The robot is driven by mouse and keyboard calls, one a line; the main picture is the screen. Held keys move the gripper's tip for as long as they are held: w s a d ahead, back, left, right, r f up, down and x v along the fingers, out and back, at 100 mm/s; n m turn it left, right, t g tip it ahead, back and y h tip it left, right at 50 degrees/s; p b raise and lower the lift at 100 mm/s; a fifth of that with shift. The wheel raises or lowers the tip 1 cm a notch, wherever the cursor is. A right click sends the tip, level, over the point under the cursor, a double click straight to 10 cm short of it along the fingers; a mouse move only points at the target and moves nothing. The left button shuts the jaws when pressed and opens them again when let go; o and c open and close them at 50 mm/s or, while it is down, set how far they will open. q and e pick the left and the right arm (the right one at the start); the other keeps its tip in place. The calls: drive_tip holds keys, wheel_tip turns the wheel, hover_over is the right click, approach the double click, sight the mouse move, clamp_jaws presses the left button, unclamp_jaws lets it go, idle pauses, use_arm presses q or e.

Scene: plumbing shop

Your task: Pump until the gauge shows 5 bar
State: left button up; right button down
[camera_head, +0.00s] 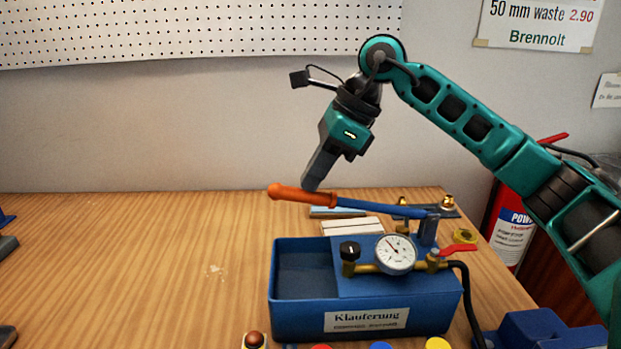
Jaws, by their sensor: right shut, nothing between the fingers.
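A blue test pump (300,318) with an open tank stands on the bench. Its blue lever (375,207) ends at the left in an orange grip (290,193) and is raised, sloping slightly down toward the pivot at right. The round white gauge (396,254) faces me; its needle points to the upper left, but the numbers are too small to read. My right gripper (313,187) is shut and empty, pointing down with its tips at the orange grip's upper edge. I cannot tell whether they touch it. My left gripper is not in view.
A black knob (349,251) and a red valve lever (458,249) flank the gauge. Coloured caps line the front edge. A black hose (466,300) runs down at right. A fire extinguisher (510,232) stands beyond the bench (130,270), whose left part is mostly clear.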

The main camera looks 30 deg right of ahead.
drive_tip(key=r, duration=0.1)
drive_tip(key=r+p, duration=0.1)
drive_tip(key=r, duration=0.1)
drive_tip(key=r+p, duration=0.1)
drive_tip(key=r, duration=0.1)
drive_tip(key=shift+s+d+r, duration=0.15)
drive_tip(key=shift+d+r, duration=0.1)
drive_tip(key=shift+d, duration=0.1)
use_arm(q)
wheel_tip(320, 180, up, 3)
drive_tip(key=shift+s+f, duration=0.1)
use_arm(e)
drive_tip(key=shift+f, duration=0.1)
